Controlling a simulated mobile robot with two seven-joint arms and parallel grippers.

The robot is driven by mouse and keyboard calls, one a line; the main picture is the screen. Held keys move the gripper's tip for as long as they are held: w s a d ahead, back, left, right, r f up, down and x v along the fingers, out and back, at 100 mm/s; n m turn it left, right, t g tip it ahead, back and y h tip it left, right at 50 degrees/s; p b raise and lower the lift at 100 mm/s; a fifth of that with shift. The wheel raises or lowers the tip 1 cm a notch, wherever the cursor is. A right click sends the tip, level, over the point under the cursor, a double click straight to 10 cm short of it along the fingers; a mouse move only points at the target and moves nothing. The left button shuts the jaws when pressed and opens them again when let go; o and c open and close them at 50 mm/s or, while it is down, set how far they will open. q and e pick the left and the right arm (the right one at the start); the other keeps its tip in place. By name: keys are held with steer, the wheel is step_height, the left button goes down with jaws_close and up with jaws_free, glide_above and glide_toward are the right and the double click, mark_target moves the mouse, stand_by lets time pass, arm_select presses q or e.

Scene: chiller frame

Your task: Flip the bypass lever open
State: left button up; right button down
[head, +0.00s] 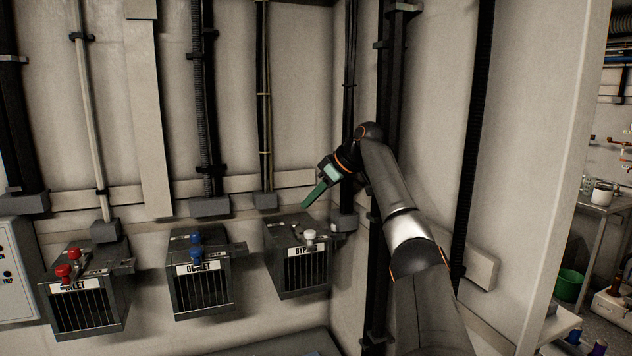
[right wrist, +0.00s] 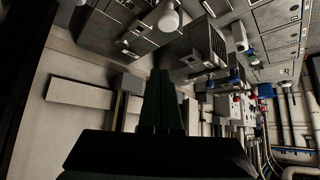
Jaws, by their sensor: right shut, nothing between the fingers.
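The bypass box (head: 302,272) is the rightmost of three dark vented boxes on the wall, its label partly covered. Its lever has a white knob (head: 310,235) on the box top, near the front right edge. A large white knob (right wrist: 168,20) also shows at the top of the right wrist view. My right gripper (head: 306,205) is shut and empty, its green fingers pointing down and left just above the back of the box, apart from the knob. Its dark fingers (right wrist: 162,73) show together in the right wrist view. My left gripper is not in view.
The outlet box (head: 203,290) with blue knobs (head: 196,245) and the inlet box (head: 85,307) with red knobs (head: 64,271) stand to the left. Vertical pipes and cables run down the wall behind. A wall corner lies close to the right of the bypass box.

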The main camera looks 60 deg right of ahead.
steer(key=shift+s+d+r, duration=0.4)
steer(key=shift+d+r, duration=0.1)
steer(key=shift+r, duration=0.25)
stand_by(0.5)
